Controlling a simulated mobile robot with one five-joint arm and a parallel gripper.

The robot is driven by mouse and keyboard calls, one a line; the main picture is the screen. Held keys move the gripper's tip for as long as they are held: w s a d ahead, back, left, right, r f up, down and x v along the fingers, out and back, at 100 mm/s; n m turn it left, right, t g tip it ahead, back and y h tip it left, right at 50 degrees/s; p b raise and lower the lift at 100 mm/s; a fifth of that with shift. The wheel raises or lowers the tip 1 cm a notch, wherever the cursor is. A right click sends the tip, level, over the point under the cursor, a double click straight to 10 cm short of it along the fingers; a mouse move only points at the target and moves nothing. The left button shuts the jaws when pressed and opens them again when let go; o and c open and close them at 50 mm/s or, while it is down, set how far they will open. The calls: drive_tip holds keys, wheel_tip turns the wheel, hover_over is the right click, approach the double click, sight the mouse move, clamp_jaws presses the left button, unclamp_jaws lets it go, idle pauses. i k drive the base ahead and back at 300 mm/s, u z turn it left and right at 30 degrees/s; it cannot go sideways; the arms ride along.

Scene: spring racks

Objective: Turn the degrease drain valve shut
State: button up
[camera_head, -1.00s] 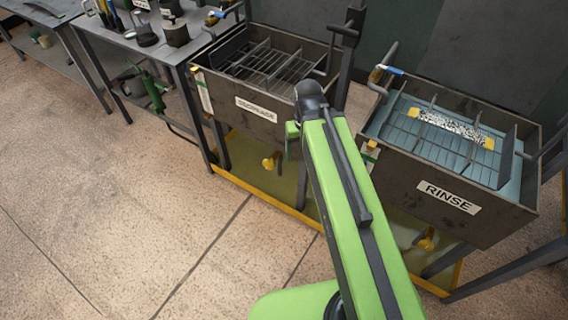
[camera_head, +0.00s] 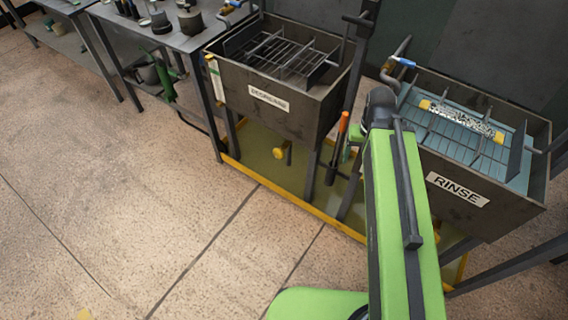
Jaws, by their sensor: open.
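The degrease tank (camera_head: 312,112) is a dark metal box with a white label (camera_head: 269,99), left of the rinse tank. Its yellow drain valve (camera_head: 282,152) sticks out below the tank, above the yellow-edged tray. Whether the valve is open or shut is too small to tell. My green arm (camera_head: 398,220) rises from the bottom, right of the valve, in front of the rinse tank's left side. A small green part of its far end shows left of the dark joint. My gripper's jaws are hidden behind the arm.
An orange-handled rod (camera_head: 341,127) stands between the tanks. The rinse tank (camera_head: 490,218) is on the right; its drain valve is hidden. The yellow-edged drip tray (camera_head: 297,205) lies below both. A bench (camera_head: 190,42) stands at the back left. The floor at left is clear.

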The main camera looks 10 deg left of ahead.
sight(279, 153)
drive_tip(key=z, duration=0.05)
drive_tip(key=k, duration=1)
drive_tip(key=u, duration=0.5)
drive_tip(key=i, duration=1.05)
